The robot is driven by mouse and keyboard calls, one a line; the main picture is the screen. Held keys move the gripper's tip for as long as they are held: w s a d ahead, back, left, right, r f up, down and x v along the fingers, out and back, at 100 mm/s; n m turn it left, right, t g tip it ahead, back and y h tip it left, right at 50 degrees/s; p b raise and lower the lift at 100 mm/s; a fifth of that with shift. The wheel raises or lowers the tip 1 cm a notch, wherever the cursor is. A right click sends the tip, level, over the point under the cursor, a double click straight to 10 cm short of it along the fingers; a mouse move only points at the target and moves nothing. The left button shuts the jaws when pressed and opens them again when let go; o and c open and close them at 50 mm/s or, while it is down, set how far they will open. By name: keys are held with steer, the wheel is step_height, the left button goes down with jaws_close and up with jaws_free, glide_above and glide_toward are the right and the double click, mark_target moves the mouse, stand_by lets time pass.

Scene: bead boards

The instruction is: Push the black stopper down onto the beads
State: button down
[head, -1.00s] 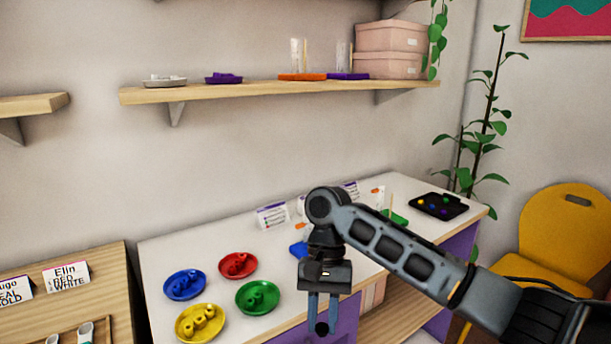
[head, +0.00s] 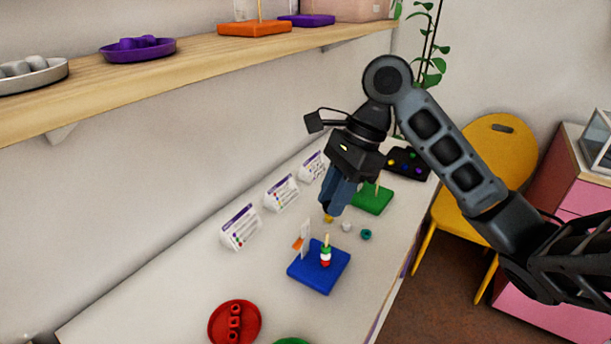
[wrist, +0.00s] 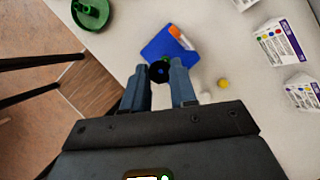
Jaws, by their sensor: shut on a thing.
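My gripper (head: 335,207) is shut on the black stopper (wrist: 159,71), which shows between the fingertips in the wrist view. In the head view the stopper cannot be made out behind the fingers. The blue board (head: 309,277) lies on the white table, below and nearer than my gripper. Its upright peg carries a short stack of green, white and red beads (head: 326,257), and the peg tip stands above them. In the wrist view the blue board (wrist: 182,47) lies beyond the stopper, which hides most of the stack.
Loose yellow (head: 328,218), white (head: 347,226) and teal (head: 366,234) beads lie behind the board. A green board (head: 374,203) and a black tray (head: 424,168) are farther back. Cards (head: 240,227) line the wall side. A red dish (head: 216,322) is in front; a shelf (head: 200,72) hangs above.

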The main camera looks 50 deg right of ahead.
steer(key=shift+w, duration=0.1)
step_height(320, 180, down, 5)
steer(key=b, duration=0.6)
steer(key=shift+r, duration=0.1)
steer(key=shift+p, duration=0.4)
stand_by(0.5)
steer(key=shift+f, duration=1.3)
stand_by(1.4)
steer(key=shift+f+b, duration=0.3)
steer(key=shift+f, duration=0.05)
steer(key=shift+f, duration=0.55)
steer(key=c, duration=0.8)
jaws_free()
